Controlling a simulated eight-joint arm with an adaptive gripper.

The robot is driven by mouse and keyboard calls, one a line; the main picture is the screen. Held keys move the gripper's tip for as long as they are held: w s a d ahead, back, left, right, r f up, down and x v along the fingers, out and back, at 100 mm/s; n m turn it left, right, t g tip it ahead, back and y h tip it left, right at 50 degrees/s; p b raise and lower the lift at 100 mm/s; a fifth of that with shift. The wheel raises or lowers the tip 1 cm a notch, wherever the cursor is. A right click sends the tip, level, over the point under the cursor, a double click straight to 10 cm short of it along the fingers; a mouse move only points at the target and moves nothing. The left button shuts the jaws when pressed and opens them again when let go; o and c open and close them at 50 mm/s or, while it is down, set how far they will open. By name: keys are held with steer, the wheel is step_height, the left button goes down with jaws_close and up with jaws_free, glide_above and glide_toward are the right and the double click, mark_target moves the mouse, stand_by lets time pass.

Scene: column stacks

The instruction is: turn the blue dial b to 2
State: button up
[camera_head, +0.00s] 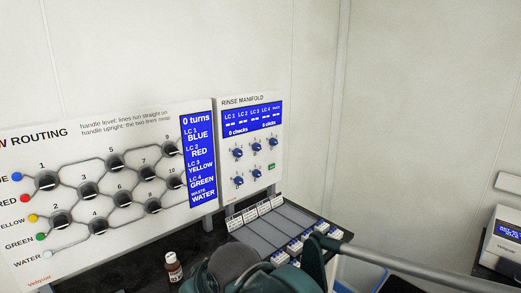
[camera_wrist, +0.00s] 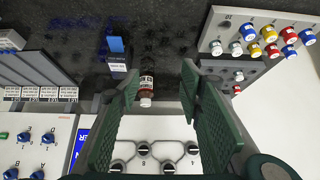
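The rinse manifold panel (camera_head: 225,135) carries several blue dials in two rows. Its top row has a left dial (camera_head: 238,153), a middle dial (camera_head: 256,147) and a right dial (camera_head: 274,142). The lower row has two more dials, one at left (camera_head: 239,181). Their letters are too small in the head view to tell surely which is b. Some of these dials (camera_wrist: 23,137) show at the left edge of the wrist view, upside down.
The flow routing panel (camera_head: 75,165) stands left of the manifold. A brown bottle (camera_head: 174,268) stands on the dark bench. A slotted tray (camera_head: 255,235) lies below the manifold. A rack with coloured caps (camera_wrist: 262,42) is in the wrist view's upper right.

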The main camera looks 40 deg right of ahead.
steer(key=w+d+r+t+y+p, duration=0.2)
steer(key=w+d+r+p, duration=0.3)
steer(key=w+d, duration=0.55)
steer(key=w+d+r+t+y+p, duration=0.15)
steer(key=w+d+r+p, duration=0.4)
steer(key=w, duration=0.85)
steer(key=t+h+p, duration=0.4)
steer(key=t+p, duration=0.1)
steer(key=t, duration=0.2)
glide_toward(260, 148)
steer(key=w, duration=0.2)
steer(key=shift+s+d+f, duration=0.15)
steer(key=shift+d+f, duration=0.05)
steer(key=shift+f, duration=0.05)
steer(key=shift+w, duration=3.95)
